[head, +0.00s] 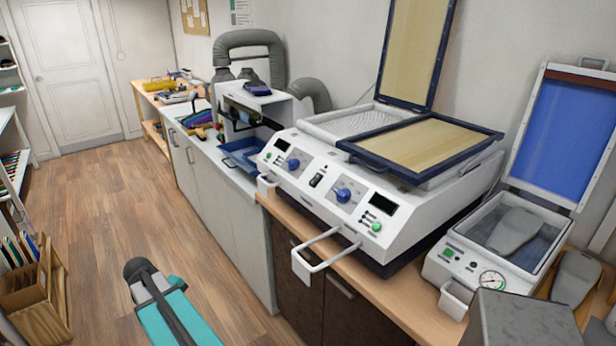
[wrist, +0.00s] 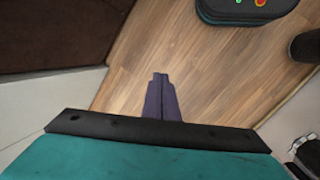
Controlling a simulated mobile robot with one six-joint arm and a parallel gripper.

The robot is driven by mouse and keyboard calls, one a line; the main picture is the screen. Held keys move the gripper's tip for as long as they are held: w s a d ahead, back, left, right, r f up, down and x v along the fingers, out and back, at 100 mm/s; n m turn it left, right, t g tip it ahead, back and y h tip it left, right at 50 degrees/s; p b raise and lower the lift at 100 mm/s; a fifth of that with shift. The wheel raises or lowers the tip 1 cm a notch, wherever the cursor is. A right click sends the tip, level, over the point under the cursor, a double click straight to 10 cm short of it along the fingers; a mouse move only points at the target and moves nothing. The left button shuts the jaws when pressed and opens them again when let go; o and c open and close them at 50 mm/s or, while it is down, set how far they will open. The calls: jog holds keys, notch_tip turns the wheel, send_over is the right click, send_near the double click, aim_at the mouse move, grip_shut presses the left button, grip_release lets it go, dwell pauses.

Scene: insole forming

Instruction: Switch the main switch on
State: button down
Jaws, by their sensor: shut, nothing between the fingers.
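The white heating machine (head: 400,207) stands on the wooden counter with its control panel facing left and forward. A small black rocker switch (head: 317,180) sits on the panel between two blue knobs (head: 343,195). It looks like the main switch; its position is too small to read. The small displays on the panel look dark. My gripper (wrist: 161,78) shows in the wrist view with its dark fingers together and empty, above bare wood floor. The switch does not show in the wrist view. My teal arm shows at the bottom of the head view, left of and apart from the machine.
A white handle (head: 318,250) juts out from the machine's front. A vacuum press (head: 490,245) with an open blue lid stands to its right, beside a grey block (head: 520,322). The wood floor (head: 110,215) between is clear.

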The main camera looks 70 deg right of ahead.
aim_at(312, 182)
jog(key=s+d+r+m+h+p, duration=0.1)
jog(key=s+d+r, duration=0.2)
jog(key=d+r, duration=0.85)
jog(key=s+d+r+m+h, duration=0.1)
jog(key=s+d+r, duration=0.2)
jog(key=d+r, duration=0.8)
jog(key=s+d+r+m, duration=0.1)
jog(key=s+d+r, duration=0.1)
jog(key=s+r, duration=0.3)
jog(key=s+d+r+m+g+h, duration=0.1)
jog(key=s+r, duration=0.4)
jog(key=r, duration=0.7)
jog(key=s+d+r+m+p, duration=0.1)
jog(key=s+d+r, duration=0.2)
jog(key=s+r, duration=0.2)
notch_tip(312, 182, up, 4)
jog(key=shift+s+f, duration=0.25)
jog(key=shift+s, duration=0.05)
jog(key=shift+f, duration=0.1)
jog(key=shift+s+d+p+x, duration=0.1)
jog(key=shift+p+x, duration=1.25)
jog(key=shift+x, duration=2.1)
jog(key=shift+s+d+p+x, duration=0.1)
jog(key=shift+p+x, duration=1.2)
jog(key=shift+x, duration=2.15)
jog(key=shift+r, duration=0.2)
